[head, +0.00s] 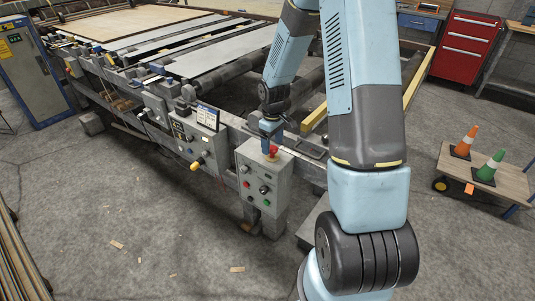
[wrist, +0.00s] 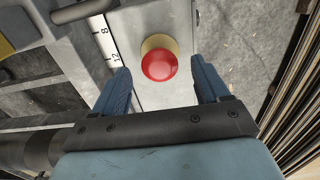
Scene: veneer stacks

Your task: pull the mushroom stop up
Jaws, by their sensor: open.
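The red mushroom stop (head: 270,151) sits on top of a grey control box (head: 262,178) at the front of the machine. In the wrist view the stop (wrist: 159,64) is a round red cap over a yellowish collar, on the bare grey top face of the box (wrist: 150,98). My gripper (wrist: 160,80) is open, with one blue finger to the left of the cap and one to the right, and clear gaps on both sides. In the head view my gripper (head: 270,135) points down just above the stop. Whether the fingertips reach the cap's height cannot be told.
The box front carries several small buttons. Left of it stands another control panel (head: 190,140) with a yellow knob (head: 196,166). A scale strip (wrist: 105,42) runs beside the box top. A wooden cart (head: 485,178) with two cones is at right. Floor in front is mostly clear.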

